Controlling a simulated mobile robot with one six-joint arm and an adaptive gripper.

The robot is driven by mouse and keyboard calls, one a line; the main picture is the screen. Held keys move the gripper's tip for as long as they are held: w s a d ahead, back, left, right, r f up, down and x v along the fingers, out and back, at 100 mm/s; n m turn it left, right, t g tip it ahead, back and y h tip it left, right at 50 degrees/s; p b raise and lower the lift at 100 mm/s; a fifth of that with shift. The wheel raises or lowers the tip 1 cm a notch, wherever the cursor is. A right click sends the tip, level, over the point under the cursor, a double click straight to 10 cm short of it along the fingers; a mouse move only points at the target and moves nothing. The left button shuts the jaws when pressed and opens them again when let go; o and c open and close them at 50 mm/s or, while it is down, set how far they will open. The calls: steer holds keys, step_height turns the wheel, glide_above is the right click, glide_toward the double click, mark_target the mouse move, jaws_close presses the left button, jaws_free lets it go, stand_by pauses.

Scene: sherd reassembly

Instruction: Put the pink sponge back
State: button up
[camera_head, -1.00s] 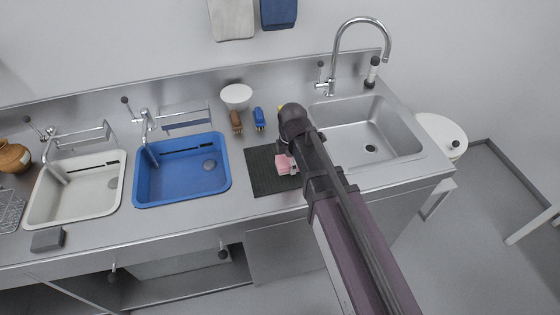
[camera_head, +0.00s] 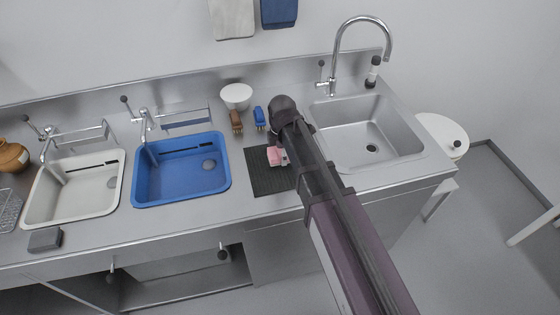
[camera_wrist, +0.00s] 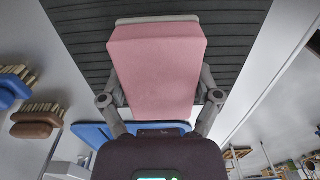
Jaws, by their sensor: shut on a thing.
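The pink sponge (camera_wrist: 157,75) fills the middle of the wrist view, with a thin pale layer at its far edge. My gripper (camera_wrist: 160,95) is shut on it, one finger on each side. In the head view the sponge (camera_head: 276,156) shows over the dark ribbed mat (camera_head: 268,181), partly covered by my arm. The mat (camera_wrist: 82,40) lies behind the sponge in the wrist view. I cannot tell whether the sponge touches the mat.
A blue basin (camera_head: 180,180) and a white basin (camera_head: 80,185) are to the left. A steel sink (camera_head: 350,150) with a tall tap is to the right. A brown brush (camera_head: 236,121), a blue brush (camera_head: 259,117) and a white bowl (camera_head: 237,96) stand behind the mat.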

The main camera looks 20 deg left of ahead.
steer(key=shift+f+b, duration=1.1)
steer(key=shift+f, duration=0.3)
steer(key=shift+f, duration=0.1)
steer(key=o, duration=0.8)
steer(key=shift+r, duration=0.2)
step_height(320, 180, up, 12)
steer(key=p, duration=1.2)
steer(key=shift+d, duration=0.15)
